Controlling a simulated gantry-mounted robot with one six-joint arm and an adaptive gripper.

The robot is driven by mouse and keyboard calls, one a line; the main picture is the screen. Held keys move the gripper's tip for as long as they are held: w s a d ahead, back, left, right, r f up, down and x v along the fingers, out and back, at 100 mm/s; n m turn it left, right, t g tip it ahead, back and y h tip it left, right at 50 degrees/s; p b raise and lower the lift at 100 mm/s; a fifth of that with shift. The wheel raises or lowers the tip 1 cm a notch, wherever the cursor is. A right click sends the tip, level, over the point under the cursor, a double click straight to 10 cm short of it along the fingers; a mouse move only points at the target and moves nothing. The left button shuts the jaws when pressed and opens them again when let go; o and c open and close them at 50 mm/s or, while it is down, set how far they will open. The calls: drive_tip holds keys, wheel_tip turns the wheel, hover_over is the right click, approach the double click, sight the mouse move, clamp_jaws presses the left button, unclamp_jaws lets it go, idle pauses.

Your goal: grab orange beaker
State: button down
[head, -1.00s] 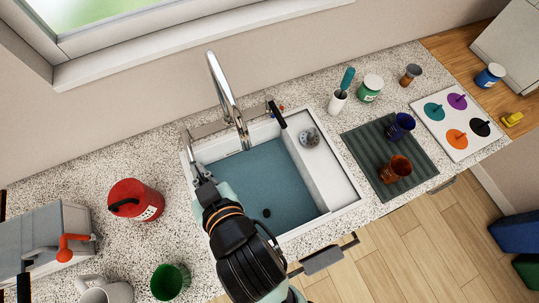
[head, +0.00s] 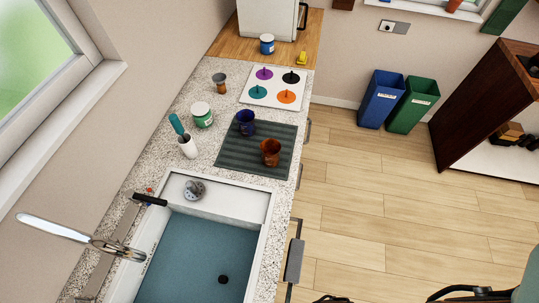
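The orange beaker (head: 270,152) is a brown-orange translucent cup with a handle. It stands upright on the right part of the dark ribbed drying mat (head: 228,158), beside the sink. A similar dark blue beaker (head: 246,123) stands on the same mat, up and to the left of it, with a small gap between them. Only dark and pale-green parts of my arm show at the bottom right edge. My gripper's fingers are not in view, and nothing of mine touches the orange beaker.
The sink (head: 262,245) lies below the mat. A white board with coloured knobbed discs (head: 270,76) lies beyond. Open floor is right of the counter.

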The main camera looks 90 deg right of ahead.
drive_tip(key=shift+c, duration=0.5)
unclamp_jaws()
